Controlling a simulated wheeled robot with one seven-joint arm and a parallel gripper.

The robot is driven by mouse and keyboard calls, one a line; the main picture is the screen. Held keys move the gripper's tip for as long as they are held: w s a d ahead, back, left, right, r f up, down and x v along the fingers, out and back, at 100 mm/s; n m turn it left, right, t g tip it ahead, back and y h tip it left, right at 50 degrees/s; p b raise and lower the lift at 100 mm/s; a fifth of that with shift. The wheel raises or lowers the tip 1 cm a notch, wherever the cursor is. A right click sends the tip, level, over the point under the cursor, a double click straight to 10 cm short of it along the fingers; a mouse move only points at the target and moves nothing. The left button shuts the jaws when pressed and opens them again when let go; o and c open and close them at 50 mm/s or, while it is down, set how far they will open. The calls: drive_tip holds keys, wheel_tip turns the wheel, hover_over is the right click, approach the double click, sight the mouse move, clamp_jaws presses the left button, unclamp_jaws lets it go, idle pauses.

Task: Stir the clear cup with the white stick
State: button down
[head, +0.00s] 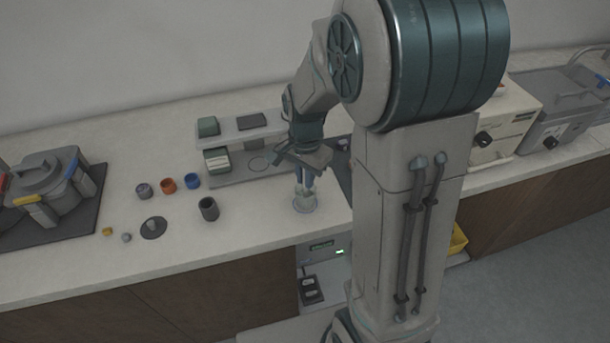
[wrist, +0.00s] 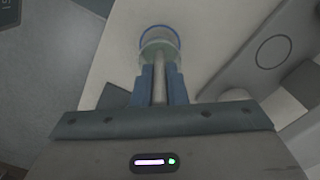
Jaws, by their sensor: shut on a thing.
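My gripper (head: 304,178) points down over the counter and is shut on the white stick. In the wrist view the white stick (wrist: 159,84) stands between the two blue-grey fingers of my gripper (wrist: 160,84), and its far end reaches into the clear cup. The clear cup (head: 304,206) stands upright on the counter near its front edge, directly below my gripper. It also shows in the wrist view (wrist: 158,36) with a blue ring. I cannot tell whether the stick touches the cup's wall or bottom.
A grey stand (head: 230,174) is behind the cup. A dark cylinder (head: 208,209), small purple (head: 144,190), orange (head: 168,185) and blue (head: 192,181) cups and a dark disc (head: 153,228) are to the left. White counter lies free between cup and dark cylinder.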

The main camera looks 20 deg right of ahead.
drive_tip(key=shift+r+p, duration=2.15)
drive_tip(key=shift+r, duration=0.8)
wheel_tip(320, 180, up, 5)
drive_tip(key=p, duration=0.4)
